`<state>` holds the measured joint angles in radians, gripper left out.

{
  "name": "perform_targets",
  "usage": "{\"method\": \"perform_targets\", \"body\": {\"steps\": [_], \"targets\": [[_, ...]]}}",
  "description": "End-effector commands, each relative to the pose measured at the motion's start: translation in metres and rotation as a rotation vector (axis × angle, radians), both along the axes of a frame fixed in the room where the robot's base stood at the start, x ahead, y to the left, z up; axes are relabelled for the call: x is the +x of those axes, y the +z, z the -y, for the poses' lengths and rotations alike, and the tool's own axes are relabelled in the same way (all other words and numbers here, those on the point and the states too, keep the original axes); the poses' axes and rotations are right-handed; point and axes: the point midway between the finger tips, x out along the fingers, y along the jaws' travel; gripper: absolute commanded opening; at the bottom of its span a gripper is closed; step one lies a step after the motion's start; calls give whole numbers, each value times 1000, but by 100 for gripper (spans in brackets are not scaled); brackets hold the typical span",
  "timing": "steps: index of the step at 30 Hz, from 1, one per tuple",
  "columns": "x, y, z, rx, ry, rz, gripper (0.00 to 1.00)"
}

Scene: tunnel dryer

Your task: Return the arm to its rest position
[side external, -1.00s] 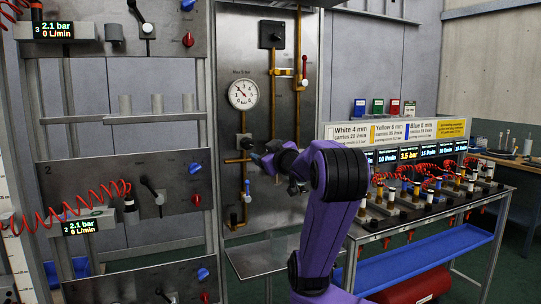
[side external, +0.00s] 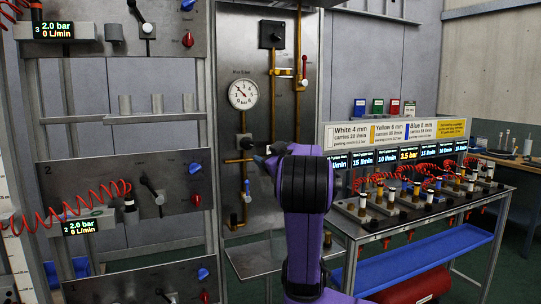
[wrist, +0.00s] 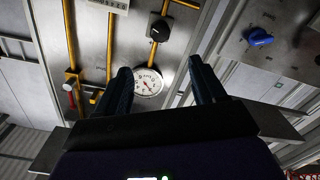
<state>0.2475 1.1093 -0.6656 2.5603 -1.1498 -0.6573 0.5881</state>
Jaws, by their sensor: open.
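My gripper (wrist: 163,78) is open in the wrist view, with its two dark fingers apart and nothing between them. Beyond the fingers is the metal panel with the round gauge (wrist: 148,83) and a black knob (wrist: 160,30). In the side view my purple arm stands bent in front of the panel, its upper part pointing left. Only a small dark part of the gripper (side external: 262,161) shows there, by the yellow pipes; the rest is hidden behind my arm.
The panel carries a gauge (side external: 243,94), yellow pipes and a red-handled valve (side external: 304,70). A rack with coiled red hoses (side external: 75,205) stands left. A bench with fittings and displays (side external: 410,205) stands close on the right, above a blue tray (side external: 425,258).

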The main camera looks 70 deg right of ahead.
Motion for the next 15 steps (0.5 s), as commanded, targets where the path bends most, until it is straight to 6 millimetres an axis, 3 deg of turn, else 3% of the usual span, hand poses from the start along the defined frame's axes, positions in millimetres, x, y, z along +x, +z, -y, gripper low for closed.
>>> {"method": "perform_targets", "body": {"steps": [15], "targets": [[6, -2, 0, 9, 13, 0, 69]]}}
